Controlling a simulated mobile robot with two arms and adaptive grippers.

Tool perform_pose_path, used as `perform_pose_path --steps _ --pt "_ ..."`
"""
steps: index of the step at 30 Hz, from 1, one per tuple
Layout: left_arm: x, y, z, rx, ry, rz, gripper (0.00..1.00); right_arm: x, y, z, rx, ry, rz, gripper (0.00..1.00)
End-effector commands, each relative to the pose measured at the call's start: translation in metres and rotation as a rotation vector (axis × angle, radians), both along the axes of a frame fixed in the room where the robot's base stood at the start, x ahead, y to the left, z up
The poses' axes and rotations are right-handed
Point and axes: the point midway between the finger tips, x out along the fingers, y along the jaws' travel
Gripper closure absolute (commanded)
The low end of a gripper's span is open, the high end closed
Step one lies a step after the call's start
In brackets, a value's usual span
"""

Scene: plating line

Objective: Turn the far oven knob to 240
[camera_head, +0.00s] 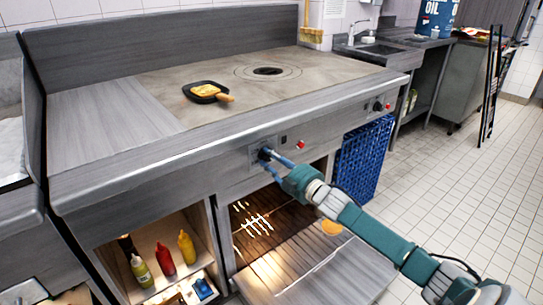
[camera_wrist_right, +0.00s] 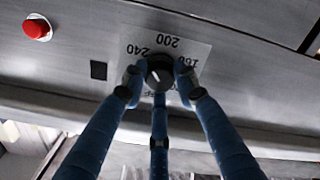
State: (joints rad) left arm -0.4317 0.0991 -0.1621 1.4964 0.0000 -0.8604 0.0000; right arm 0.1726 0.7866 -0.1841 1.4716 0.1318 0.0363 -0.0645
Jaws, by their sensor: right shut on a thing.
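The right gripper (camera_head: 268,155) is shut on a dark oven knob (camera_wrist_right: 159,72) on the front panel of the steel range, at the left of the two knobs in the head view. The right wrist view shows the blue fingers of my right gripper (camera_wrist_right: 159,80) around this knob. Its white dial plate (camera_wrist_right: 175,42) appears upside down, with 200, 240 and 160 readable and other marks hidden by the fingers. I cannot tell which number the knob points to. The other knob (camera_head: 378,106) is further right on the panel, untouched. My left gripper is not in view.
Below, the oven door (camera_head: 330,272) hangs open under my right arm. A blue crate (camera_head: 362,160) stands right of the oven. A pan (camera_head: 203,92) lies on the range top. Bottles (camera_head: 187,247) stand in the left compartment.

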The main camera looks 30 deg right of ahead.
Motion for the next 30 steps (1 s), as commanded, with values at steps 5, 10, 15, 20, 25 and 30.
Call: perform_pose_path --steps 5,10,15,20,25,30 --pt "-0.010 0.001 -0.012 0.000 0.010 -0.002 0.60 0.000 -0.001 -0.003 -0.133 -0.002 -0.004 0.97" --pt "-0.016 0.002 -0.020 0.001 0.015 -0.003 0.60 0.000 -0.003 -0.003 -0.231 -0.009 -0.007 0.97" --pt "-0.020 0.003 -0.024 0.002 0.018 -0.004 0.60 0.000 -0.004 -0.003 -0.292 -0.015 -0.008 0.97" --pt "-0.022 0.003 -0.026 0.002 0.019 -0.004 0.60 0.000 -0.005 -0.002 -0.322 -0.017 -0.009 0.97" --pt "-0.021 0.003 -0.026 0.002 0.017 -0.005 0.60 0.000 -0.005 -0.002 -0.333 -0.019 -0.010 0.97" --pt "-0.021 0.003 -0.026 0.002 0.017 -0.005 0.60 0.000 -0.006 -0.001 -0.334 -0.019 -0.011 0.97"
